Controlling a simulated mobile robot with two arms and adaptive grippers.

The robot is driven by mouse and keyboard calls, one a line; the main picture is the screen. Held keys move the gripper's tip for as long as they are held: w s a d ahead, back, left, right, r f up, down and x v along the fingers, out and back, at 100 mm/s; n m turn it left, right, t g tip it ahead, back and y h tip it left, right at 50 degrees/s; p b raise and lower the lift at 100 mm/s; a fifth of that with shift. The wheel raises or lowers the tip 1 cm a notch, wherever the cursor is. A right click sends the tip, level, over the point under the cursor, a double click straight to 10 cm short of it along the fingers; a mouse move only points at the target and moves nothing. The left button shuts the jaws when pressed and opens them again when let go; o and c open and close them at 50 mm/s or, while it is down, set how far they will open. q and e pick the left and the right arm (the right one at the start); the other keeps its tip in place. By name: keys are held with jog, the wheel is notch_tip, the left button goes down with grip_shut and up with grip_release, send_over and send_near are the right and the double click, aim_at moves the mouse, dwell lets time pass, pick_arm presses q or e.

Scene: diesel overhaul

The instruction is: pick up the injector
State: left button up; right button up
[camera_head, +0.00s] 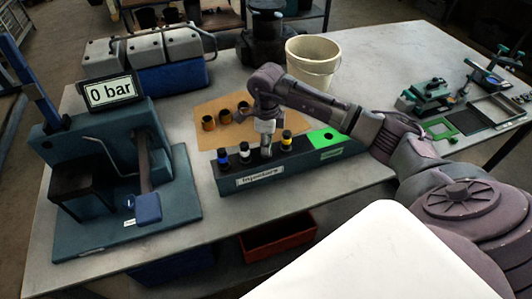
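A dark rack (300,165) labelled "Injectors" stands on the table. It holds upright injectors: one with a blue band (222,158), one with a white band (244,152) and one with a yellow band (286,140). My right gripper (266,150) points down at the rack, between the white-banded and yellow-banded injectors. The gripper hides its spot in the rack, and its fingers are too small to tell whether they are open or shut on an injector. The rack's right end has a green section (325,138) with no injector standing in it. My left gripper is not in view.
A test stand (180,195) with a "0 bar" display (110,91) stands left of the rack. Behind the rack, several small dark-and-brown parts sit on a tan mat (205,135). A cream bucket (313,60) stands behind my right arm. Tools and trays lie at the right.

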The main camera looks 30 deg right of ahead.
grip_shut()
jog(key=shift+r, duration=0.1)
jog(key=shift+w+r+b, duration=0.1)
jog(key=shift+r+b, duration=0.2)
jog(key=shift+r, duration=0.2)
notch_tip(320, 180, up, 17)
jog(key=b, duration=0.3)
jog(key=shift+o, duration=1.8)
grip_release()
grip_shut()
